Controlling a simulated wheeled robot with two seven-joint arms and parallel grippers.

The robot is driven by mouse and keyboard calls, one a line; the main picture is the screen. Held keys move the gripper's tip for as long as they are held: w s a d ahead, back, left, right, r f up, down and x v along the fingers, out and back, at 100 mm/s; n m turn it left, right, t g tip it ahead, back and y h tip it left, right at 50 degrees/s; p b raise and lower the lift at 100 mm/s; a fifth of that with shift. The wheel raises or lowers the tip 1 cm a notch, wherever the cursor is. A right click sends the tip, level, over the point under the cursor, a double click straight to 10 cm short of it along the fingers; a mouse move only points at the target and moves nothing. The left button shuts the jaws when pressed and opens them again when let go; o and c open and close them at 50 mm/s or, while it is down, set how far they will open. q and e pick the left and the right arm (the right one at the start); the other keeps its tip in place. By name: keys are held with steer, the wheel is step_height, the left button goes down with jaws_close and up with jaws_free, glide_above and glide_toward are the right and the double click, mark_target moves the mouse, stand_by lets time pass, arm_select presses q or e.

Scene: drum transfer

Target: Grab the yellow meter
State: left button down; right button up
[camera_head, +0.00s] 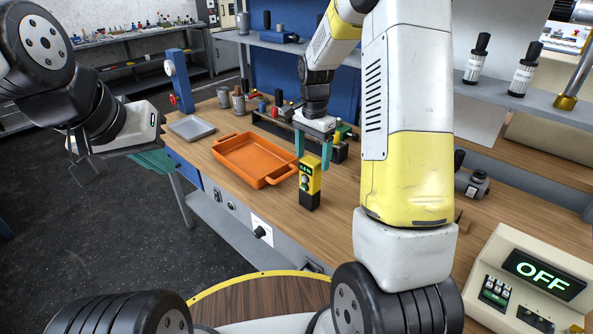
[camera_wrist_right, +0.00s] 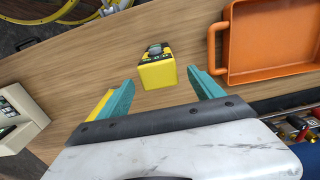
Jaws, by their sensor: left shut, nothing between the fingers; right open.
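The yellow meter (camera_head: 310,182), a small upright box with a black base and a dark front panel, stands on the wooden workbench. In the right wrist view the meter (camera_wrist_right: 156,72) shows just ahead of the fingertips, roughly centred between them. My right gripper (camera_head: 312,160) is open, with teal fingers pointing down at the top of the meter; in its wrist view (camera_wrist_right: 161,76) no finger appears to touch it. My left gripper (camera_head: 165,168) is shut and empty, off the bench's left edge.
An orange tray (camera_head: 228,164) lies left of the meter, close to it. A grey tray (camera_head: 191,128) and tools stand farther back. A cream device reading OFF (camera_head: 535,285) is at the lower right. Bare bench (camera_wrist_right: 80,55) surrounds the meter's other sides.

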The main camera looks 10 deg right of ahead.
mark_target(310, 174)
steer(key=f, duration=0.6)
steer(key=shift+s+a+f, duration=0.25)
steer(key=shift+a+f, duration=0.05)
steer(key=shift+f, duration=0.05)
jaws_close()
